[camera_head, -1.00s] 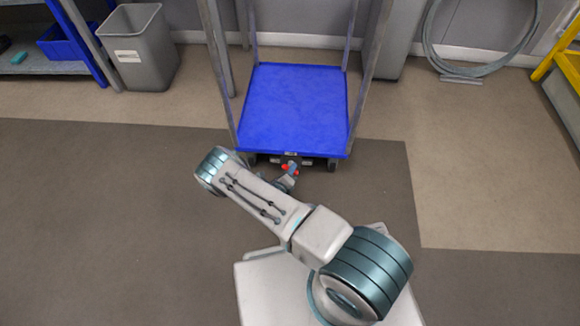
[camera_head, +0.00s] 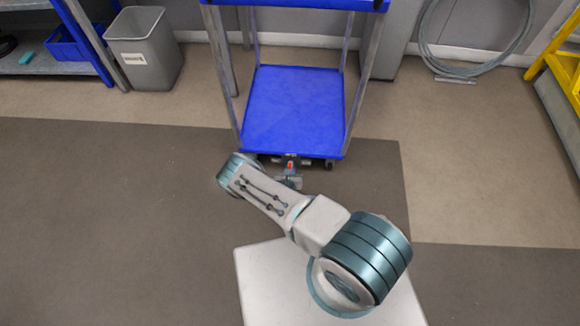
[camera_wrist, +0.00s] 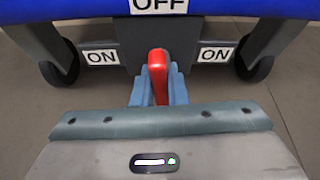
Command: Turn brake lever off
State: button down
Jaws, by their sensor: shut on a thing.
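The red brake lever (camera_wrist: 158,72) sits under the front edge of the blue cart, in the middle of the wrist view. It stands between two ON labels and below an OFF label (camera_wrist: 159,5). My gripper (camera_wrist: 158,92) has its fingers around the lever and is shut on it. In the head view a little of the red lever (camera_head: 290,165) shows at the cart's front edge, with my gripper (camera_head: 289,176) just in front of it. The fingertips are partly hidden in both views.
The cart's blue lower shelf (camera_head: 294,110) stands on casters behind the lever, with upright posts and a blue upper shelf. A grey bin (camera_head: 145,50) is at the back left. A yellow frame (camera_head: 558,65) is at the right. The floor left of my arm is clear.

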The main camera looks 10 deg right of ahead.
jog(key=shift+m+y+p, duration=0.3)
jog(key=shift+m+p, duration=0.05)
jog(key=shift+m, duration=0.05)
dwell(0.4)
jog(key=c, duration=1.4)
grip_release()
jog(key=shift+c, duration=0.2)
